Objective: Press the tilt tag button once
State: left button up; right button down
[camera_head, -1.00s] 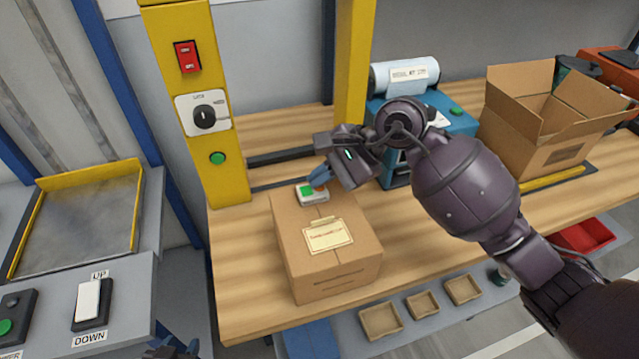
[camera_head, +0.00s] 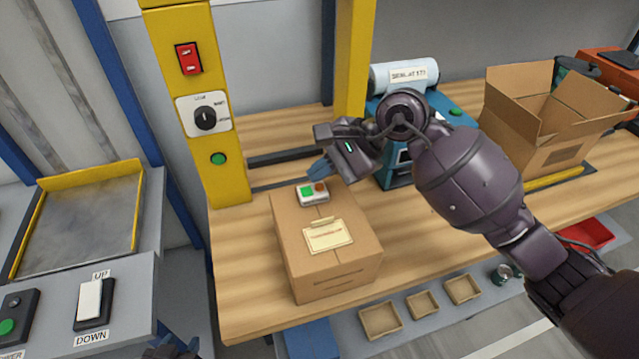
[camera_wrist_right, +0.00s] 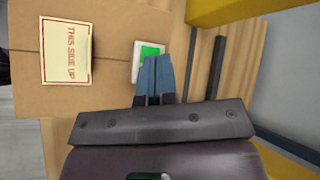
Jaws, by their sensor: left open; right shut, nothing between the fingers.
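The tilt tag (camera_head: 313,193) is a small white unit with a green part and a red-orange part, on the top far edge of a closed cardboard box (camera_head: 325,271). It also shows in the right wrist view (camera_wrist_right: 150,51), where the fingers cover part of it. My right gripper (camera_head: 319,169) is shut and empty, its blue fingertips just above and behind the tag, apparently clear of it in the head view. In the right wrist view the fingertips (camera_wrist_right: 156,62) overlap the tag's edge. My left gripper (camera_head: 171,348) shows only partly at the bottom edge.
A yellow post (camera_head: 212,120) with a red switch, a knob and a green button stands behind left of the box. A blue machine (camera_head: 453,124) and an open carton (camera_head: 556,115) stand to the right. Small trays (camera_head: 381,320) lie below the wooden bench (camera_head: 250,307).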

aim_at(320, 189)
jog(key=shift+r, duration=0.15)
jog(key=shift+r+p, duration=0.9)
jog(key=shift+r, duration=1.5)
jog(key=shift+s, duration=0.1)
